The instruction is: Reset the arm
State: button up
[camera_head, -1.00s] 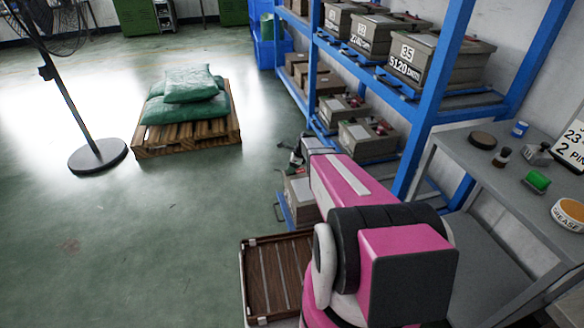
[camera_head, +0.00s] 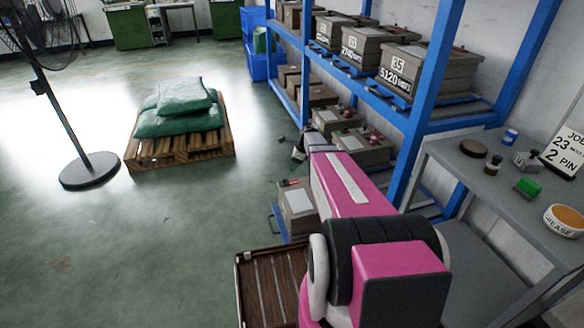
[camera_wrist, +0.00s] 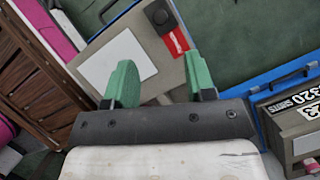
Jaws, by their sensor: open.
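My gripper (camera_wrist: 160,82) shows in the wrist view with two green fingers spread apart and nothing between them. Beyond and below the fingers is a grey mould box (camera_wrist: 150,28) with a blank white label, a black knob and a red tag. I cannot tell how far the fingertips are above it. In the head view my pink and black arm reaches away from me towards the lower shelves, and it mostly hides the gripper. A grey box (camera_head: 297,208) sits low, just left of the arm.
A blue rack (camera_head: 420,125) with several numbered grey boxes stands right of the arm. A grey bench (camera_head: 465,180) with small items is at the right. A brown slatted case (camera_head: 262,285) is close by the arm. A pallet (camera_head: 180,150) with green sacks and open floor lie left.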

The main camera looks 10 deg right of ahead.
jog(key=s+a+r+n+h, duration=0.2)
jog(key=s+a+r+n, duration=0.1)
jog(key=s+n, duration=0.8)
jog(key=s+a+r+n+g+h, duration=0.1)
jog(key=s+a+r+n, duration=0.3)
jog(key=s+n, duration=0.6)
jog(key=s+r+h, duration=0.1)
jog(key=s, duration=0.5)
jog(key=shift+a+r+n, duration=0.2)
jog(key=shift+r+n, duration=0.2)
